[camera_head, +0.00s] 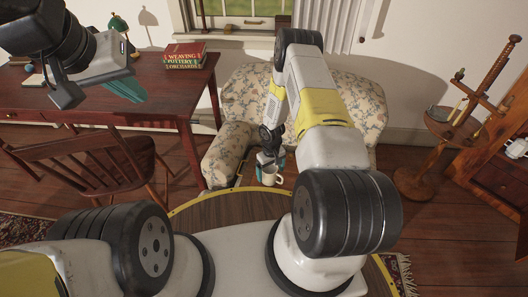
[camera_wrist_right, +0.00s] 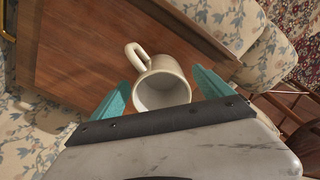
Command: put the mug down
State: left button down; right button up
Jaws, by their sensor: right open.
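The cream mug (camera_head: 268,178) stands out in front of the armchair in the head view, partly hidden by my right gripper (camera_head: 270,160). In the right wrist view the mug (camera_wrist_right: 162,84) shows its open mouth towards the camera and its handle at the upper left. It appears against a brown wooden surface (camera_wrist_right: 85,50); I cannot tell whether it touches it. My right gripper (camera_wrist_right: 163,92) is open, with one teal finger on each side of the mug. My left gripper (camera_head: 125,86) is at the upper left, in front of the desk; its finger gap is not clear.
A floral armchair (camera_head: 240,100) stands behind the mug. A wooden desk (camera_head: 60,98) with a stack of books (camera_head: 184,55) is at the left, with a wooden chair (camera_head: 95,160) before it. A round stand (camera_head: 450,125) is at the right.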

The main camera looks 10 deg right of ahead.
notch_tip(320, 180, up, 40)
jog(key=d+m+t, duration=0.1)
jog(key=m+t, duration=0.1)
jog(key=t, duration=0.1)
jog(key=s+a+r+t, duration=0.1)
jog(key=s+r, duration=1)
jog(key=r, duration=0.3)
jog(key=s+a+r+t+y, duration=0.1)
jog(key=s+r, duration=0.2)
jog(key=s, duration=0.3)
jog(key=s+a+r+m+t+y, duration=0.1)
jog(key=s+r, duration=0.2)
jog(key=s, duration=0.4)
jog(key=shift+a, duration=0.25)
